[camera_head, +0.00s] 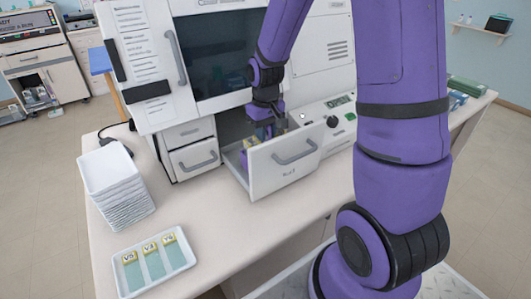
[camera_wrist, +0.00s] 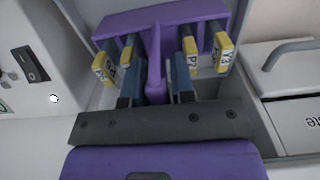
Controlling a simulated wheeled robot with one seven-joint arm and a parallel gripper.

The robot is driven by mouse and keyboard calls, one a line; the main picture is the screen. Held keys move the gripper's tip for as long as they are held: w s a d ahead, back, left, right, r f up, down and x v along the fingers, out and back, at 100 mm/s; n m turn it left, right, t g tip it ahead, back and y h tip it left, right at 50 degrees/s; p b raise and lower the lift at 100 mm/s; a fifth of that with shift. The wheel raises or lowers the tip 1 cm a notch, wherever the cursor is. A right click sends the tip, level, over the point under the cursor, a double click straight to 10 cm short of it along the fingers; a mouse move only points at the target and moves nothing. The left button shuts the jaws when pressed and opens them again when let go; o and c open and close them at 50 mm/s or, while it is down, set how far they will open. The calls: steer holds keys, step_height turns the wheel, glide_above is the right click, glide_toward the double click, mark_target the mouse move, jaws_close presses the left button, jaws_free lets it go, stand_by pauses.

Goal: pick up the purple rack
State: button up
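The purple rack (camera_wrist: 175,18) sits inside the open drawer (camera_head: 285,165). It carries several slides with yellow labelled ends, such as a slide (camera_wrist: 222,50) on the right and another (camera_wrist: 104,66) on the left. A purple upright handle (camera_wrist: 155,80) rises from its middle. My gripper (camera_wrist: 156,92) reaches down into the drawer; it also shows in the head view (camera_head: 266,122). Its two fingers stand apart on either side of the handle, with a visible gap on each side. In the head view the rack is mostly hidden by my gripper and the drawer front.
The drawer belongs to a white machine with a dark window (camera_head: 220,55). A stack of white trays (camera_head: 118,188) stands at the left of the table (camera_head: 215,235). A white tray (camera_head: 122,282) with three yellow-labelled slides lies at the front left. The table's front middle is clear.

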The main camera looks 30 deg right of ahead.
jaws_close()
steer(key=shift+r, duration=0.1)
